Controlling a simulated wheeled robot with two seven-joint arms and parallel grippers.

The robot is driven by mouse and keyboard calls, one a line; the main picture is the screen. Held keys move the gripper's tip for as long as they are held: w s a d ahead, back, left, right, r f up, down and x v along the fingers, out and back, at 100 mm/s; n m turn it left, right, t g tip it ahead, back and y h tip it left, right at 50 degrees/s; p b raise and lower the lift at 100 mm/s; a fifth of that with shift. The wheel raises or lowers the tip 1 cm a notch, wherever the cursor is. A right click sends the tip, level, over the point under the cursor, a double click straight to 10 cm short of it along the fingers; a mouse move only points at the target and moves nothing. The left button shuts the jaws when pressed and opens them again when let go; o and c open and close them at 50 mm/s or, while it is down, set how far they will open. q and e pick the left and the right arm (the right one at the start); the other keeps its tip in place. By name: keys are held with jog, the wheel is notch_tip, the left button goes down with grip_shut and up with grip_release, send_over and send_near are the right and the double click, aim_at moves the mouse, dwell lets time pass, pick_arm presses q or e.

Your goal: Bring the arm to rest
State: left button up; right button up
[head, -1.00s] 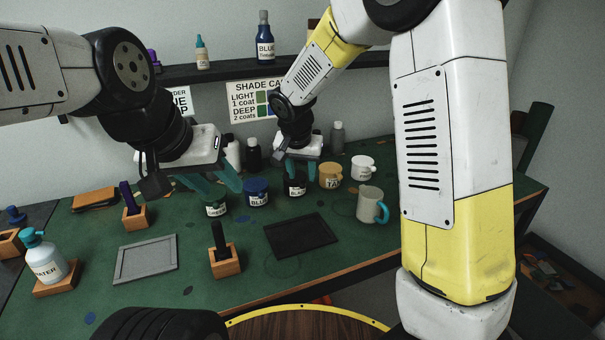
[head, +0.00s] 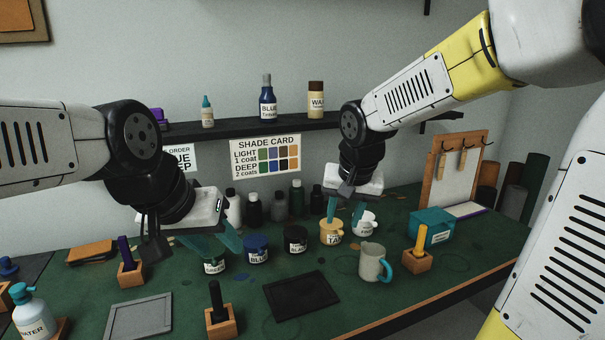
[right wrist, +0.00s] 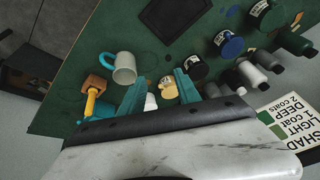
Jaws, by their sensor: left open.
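My right gripper (head: 345,219) is open and empty, pointing down over the back of the green table. I see nothing between the left fingers.
The blue jar (head: 256,250) and black jar (head: 295,240) stand between my grippers. A mug with a blue handle (head: 371,263), a teal box (head: 431,228) and a wooden block with a yellow tool (head: 417,260) are to the right. Dark bottles (head: 276,207) line the wall below the shelf (head: 240,128).

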jog(key=s+d+r+n, duration=0.1)
jog(key=s+d+r, duration=0.1)
jog(key=s, duration=0.5)
jog(key=s+d+r+n+t+y, duration=0.1)
jog(key=s+d, duration=0.2)
jog(key=s, duration=0.5)
jog(key=shift+s+r+t, duration=0.3)
jog(key=shift+r, duration=0.05)
jog(key=shift+d, duration=0.1)
